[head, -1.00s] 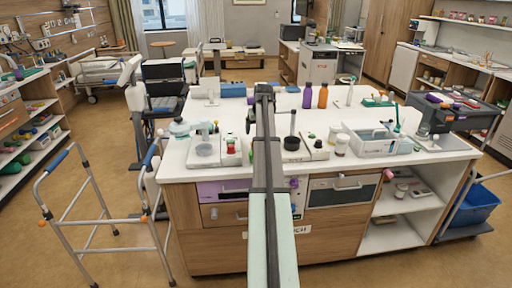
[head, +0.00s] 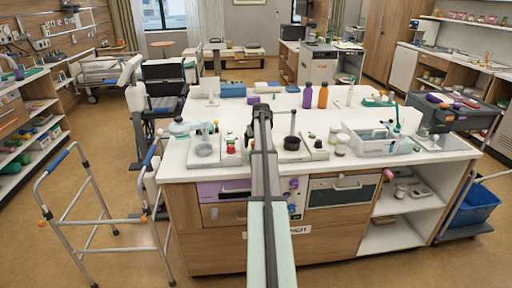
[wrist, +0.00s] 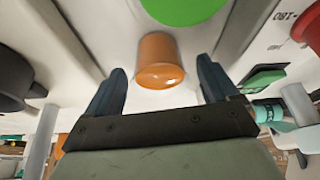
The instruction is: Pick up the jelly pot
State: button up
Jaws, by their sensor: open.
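A small orange pot, which looks like the jelly pot (wrist: 160,62), shows in the wrist view between the two dark fingers of my gripper (wrist: 161,68). The fingers are spread, with a gap on each side of the pot, and hold nothing. In the head view my gripper (head: 257,112) is over the white worktop (head: 285,103). I cannot pick out the orange pot there; my arm covers part of that area.
In the wrist view, a round green thing (wrist: 185,8) is close by the pot, a red thing (wrist: 308,22) at upper right and a dark round thing (wrist: 12,80) at left. In the head view, bottles (head: 322,95) stand behind and a white tray (head: 375,143) stands right.

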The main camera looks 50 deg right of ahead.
jog(key=c, duration=1)
jog(key=shift+r, duration=0.1)
jog(key=shift+c, duration=0.2)
notch_tip(320, 180, up, 9)
jog(key=shift+w+r, duration=0.1)
jog(key=shift+n+y, duration=0.3)
jog(key=shift+n, duration=0.6)
jog(key=w+a, duration=0.3)
jog(key=w+a+r, duration=0.1)
jog(key=w+a, duration=0.2)
jog(key=a, duration=0.1)
jog(key=w+a+r, duration=0.1)
jog(key=w+a, duration=0.2)
jog(key=w, duration=0.1)
jog(key=shift+a, duration=0.35)
jog(key=shift+c, duration=1.2)
jog(key=w+a+n+y, duration=0.1)
jog(key=w+a, duration=0.3)
jog(key=a, duration=0.4)
jog(key=shift+w+r+n+t, duration=0.2)
jog(key=shift+r+n+t, duration=0.25)
jog(key=shift+n, duration=0.35)
